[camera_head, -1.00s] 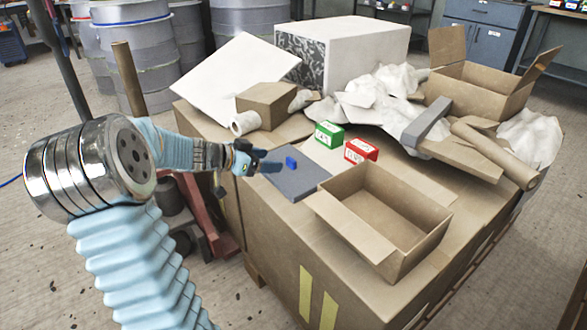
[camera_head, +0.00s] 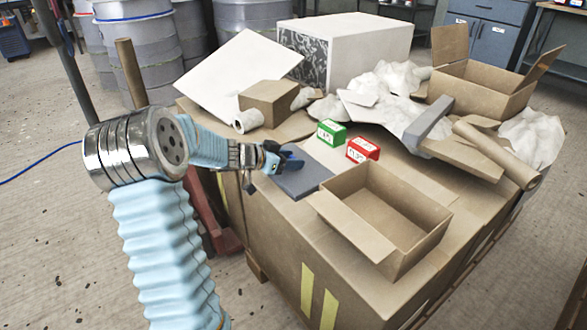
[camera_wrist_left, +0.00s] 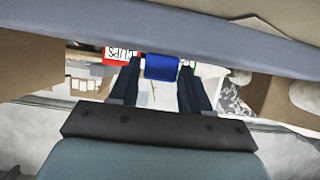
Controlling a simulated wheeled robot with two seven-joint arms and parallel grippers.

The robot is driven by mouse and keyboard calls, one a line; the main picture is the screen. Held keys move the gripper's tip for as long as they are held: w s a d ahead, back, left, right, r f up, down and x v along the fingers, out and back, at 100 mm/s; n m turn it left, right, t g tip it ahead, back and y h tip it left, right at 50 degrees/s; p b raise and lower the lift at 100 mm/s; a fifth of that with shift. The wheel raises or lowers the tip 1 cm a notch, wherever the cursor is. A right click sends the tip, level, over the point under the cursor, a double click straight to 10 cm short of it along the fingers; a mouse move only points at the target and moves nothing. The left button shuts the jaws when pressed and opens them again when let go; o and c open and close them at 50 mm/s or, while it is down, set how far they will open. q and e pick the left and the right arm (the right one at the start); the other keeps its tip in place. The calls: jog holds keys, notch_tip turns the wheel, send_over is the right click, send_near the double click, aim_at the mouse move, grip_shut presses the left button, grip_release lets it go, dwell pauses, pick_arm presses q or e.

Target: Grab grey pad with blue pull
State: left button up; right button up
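The grey pad (camera_head: 303,181) lies flat on the brown cardboard surface, left of the open box. It also shows as a grey band across the upper part of the left wrist view (camera_wrist_left: 225,32). Its blue pull (camera_wrist_left: 161,67) is between the two dark fingers of my left gripper (camera_wrist_left: 160,80), near the fingertips. The fingers are apart, one on each side of the pull, and do not look closed on it. In the head view my left gripper (camera_head: 282,161) is over the pad's left part and largely hides the pull. My right gripper is not in view.
An open empty cardboard box (camera_head: 390,222) stands right beside the pad. A green box (camera_head: 331,133) and a red box (camera_head: 362,150) stand behind it. A white roll (camera_head: 247,121) and a small brown carton (camera_head: 269,103) are farther back. Crumpled white material (camera_head: 385,88) lies behind.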

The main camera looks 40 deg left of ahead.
pick_arm(q)
jog(key=c, duration=0.7)
